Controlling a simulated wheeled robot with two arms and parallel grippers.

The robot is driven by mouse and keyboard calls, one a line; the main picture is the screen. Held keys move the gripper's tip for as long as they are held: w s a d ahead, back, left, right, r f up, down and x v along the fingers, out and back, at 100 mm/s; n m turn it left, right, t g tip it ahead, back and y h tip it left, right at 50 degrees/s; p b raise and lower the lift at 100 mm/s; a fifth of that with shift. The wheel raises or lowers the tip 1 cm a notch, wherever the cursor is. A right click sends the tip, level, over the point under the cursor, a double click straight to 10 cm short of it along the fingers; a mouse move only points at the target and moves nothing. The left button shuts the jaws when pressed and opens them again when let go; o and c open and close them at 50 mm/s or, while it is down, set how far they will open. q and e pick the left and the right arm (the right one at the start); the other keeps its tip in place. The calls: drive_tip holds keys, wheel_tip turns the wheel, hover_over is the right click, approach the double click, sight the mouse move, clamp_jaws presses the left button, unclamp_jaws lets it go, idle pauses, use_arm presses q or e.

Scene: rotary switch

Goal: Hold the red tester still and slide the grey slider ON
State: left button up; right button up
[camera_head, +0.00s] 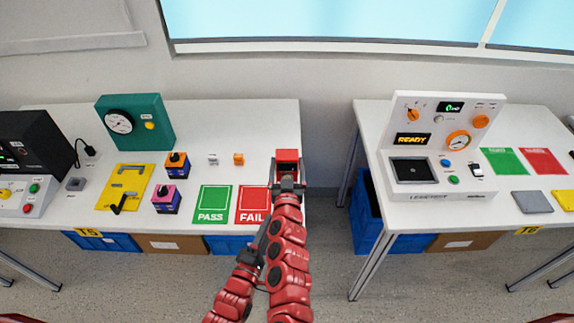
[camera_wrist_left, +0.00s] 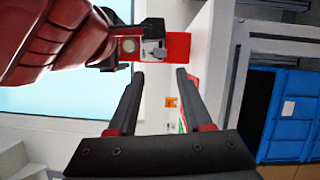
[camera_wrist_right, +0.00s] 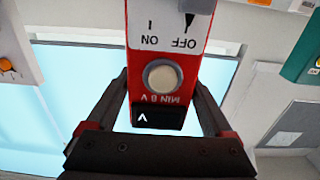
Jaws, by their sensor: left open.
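The right wrist view shows the tester (camera_wrist_right: 163,58) between both fingers, with a round pale button, a dark display and a white OFF/ON plate. A dark slider piece (camera_wrist_right: 189,14) sits at the OFF side, cut by the top edge. In the left wrist view, the tester (camera_wrist_left: 178,47) and its pale plate lie beyond the fingertips of my left gripper (camera_wrist_left: 160,74). That gripper is open and empty, apart from the tester. It also shows below the tester in the head view (camera_head: 264,235).
The left bench (camera_head: 235,115) holds a teal gauge box (camera_head: 135,122), a yellow fixture (camera_head: 126,187), two small boxes, and green PASS (camera_head: 212,204) and red FAIL (camera_head: 253,204) mats. A second bench with a white console (camera_head: 430,150) stands right, across a gap.

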drive_tip(key=c, duration=1.2)
use_arm(q)
drive_tip(key=shift+o, duration=0.6)
use_arm(e)
clamp_jaws()
use_arm(q)
drive_tip(key=shift+o, duration=0.4)
drive_tip(key=shift+w+a+f+m, duration=0.1)
drive_tip(key=shift+w+m, duration=0.1)
drive_tip(key=shift+m, duration=0.3)
drive_tip(key=w+a+m+h, duration=0.1)
drive_tip(key=m, duration=0.1)
drive_tip(key=w+a+m+h, duration=0.1)
drive_tip(key=m, duration=0.1)
drive_tip(key=shift+w+a+f+m+g, duration=0.15)
drive_tip(key=shift+w+a+m+g, duration=0.15)
drive_tip(key=shift+w+a+g, duration=0.1)
drive_tip(key=a+g+h, duration=0.1)
drive_tip(key=s+a+m+g+h, duration=0.1)
drive_tip(key=shift+a+h, duration=0.4)
drive_tip(key=shift+g+h, duration=0.8)
drive_tip(key=shift+h, duration=0.1)
drive_tip(key=x, duration=0.7)
drive_tip(key=r+x, duration=0.1)
drive_tip(key=x, duration=0.3)
drive_tip(key=shift+s+d, duration=0.2)
drive_tip(key=shift+d, duration=0.05)
